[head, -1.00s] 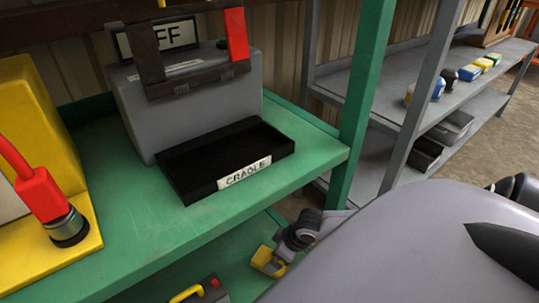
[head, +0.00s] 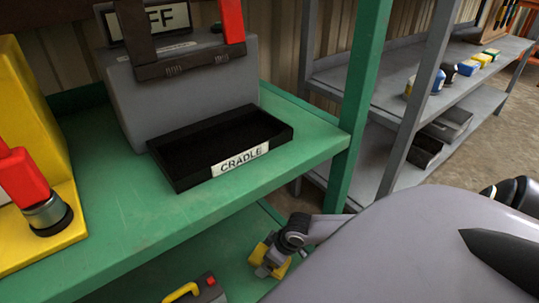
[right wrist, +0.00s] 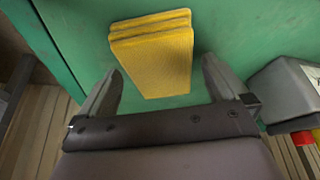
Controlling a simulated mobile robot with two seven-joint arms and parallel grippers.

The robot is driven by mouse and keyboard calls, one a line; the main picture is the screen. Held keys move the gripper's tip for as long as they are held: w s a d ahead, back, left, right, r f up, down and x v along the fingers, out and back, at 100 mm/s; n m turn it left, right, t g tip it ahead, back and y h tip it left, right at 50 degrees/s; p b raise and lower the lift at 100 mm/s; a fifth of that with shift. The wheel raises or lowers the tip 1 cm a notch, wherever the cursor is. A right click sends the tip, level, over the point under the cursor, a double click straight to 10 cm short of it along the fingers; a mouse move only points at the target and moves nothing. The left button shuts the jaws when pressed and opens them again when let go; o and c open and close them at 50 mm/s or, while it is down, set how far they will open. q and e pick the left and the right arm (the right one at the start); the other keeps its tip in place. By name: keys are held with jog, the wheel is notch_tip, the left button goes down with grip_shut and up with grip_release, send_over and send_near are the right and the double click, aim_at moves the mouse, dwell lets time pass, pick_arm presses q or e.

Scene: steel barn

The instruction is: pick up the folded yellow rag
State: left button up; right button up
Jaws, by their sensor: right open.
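The folded yellow rag (right wrist: 152,55) lies on the green surface in the right wrist view, its stacked layers showing at the far edge. My right gripper (right wrist: 161,68) is open, with one finger on either side of the rag's near part and nothing clamped. In the head view the right gripper (head: 271,258) is at the lower green shelf, partly covering the yellow rag (head: 284,268). I cannot tell whether the fingers touch the shelf. My left gripper is not in view.
The green upper shelf (head: 120,215) overhangs close to my right gripper and holds a black cradle tray (head: 180,182). A grey box with a yellow handle (head: 200,291) stands left of the gripper on the lower shelf. A green post (head: 355,110) rises behind.

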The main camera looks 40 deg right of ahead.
jog(key=shift+f, duration=0.2)
dwell(0.3)
jog(key=c, duration=1.1)
